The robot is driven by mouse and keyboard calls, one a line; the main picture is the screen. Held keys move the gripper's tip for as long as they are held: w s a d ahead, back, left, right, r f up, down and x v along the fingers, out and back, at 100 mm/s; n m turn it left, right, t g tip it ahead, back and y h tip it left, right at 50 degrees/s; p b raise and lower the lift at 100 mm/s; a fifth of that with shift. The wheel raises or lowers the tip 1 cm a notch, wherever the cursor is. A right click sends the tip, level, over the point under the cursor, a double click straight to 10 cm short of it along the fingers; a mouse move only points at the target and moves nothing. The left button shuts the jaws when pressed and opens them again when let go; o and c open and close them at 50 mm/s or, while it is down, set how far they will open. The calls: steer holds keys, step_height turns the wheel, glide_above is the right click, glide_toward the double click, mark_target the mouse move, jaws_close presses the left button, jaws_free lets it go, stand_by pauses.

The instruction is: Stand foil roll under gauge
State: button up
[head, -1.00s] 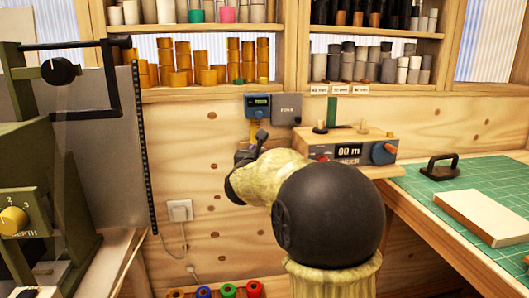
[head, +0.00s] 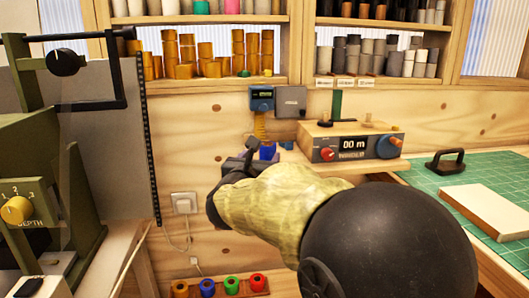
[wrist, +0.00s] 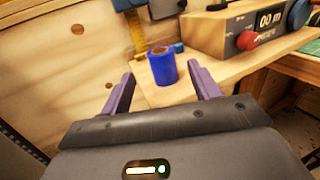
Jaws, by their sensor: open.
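The blue foil roll (wrist: 163,70) stands upright on the wooden ledge (wrist: 185,88), with a brown core at its top. In the head view the roll (head: 268,151) shows partly behind my gripper (head: 241,163). In the wrist view my gripper (wrist: 161,72) is open, its two purple fingers apart on either side of the roll, with visible gaps. The gauge (head: 261,101) is a blue box with a small display on the wall. A yellow scale (head: 260,127) hangs below it, behind the roll. Whether the roll is exactly beneath the gauge I cannot tell.
A wooden box with a "00 m" display (head: 352,145) stands right of the roll. A small blue block (wrist: 179,47) lies behind the roll. A rack of several coloured rolls (head: 220,288) is low down. A green cutting mat (head: 480,185) lies at right.

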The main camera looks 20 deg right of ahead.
steer(key=shift+s+a, duration=0.4)
steer(key=shift+s, duration=0.15)
steer(key=shift+f, duration=0.1)
stand_by(0.4)
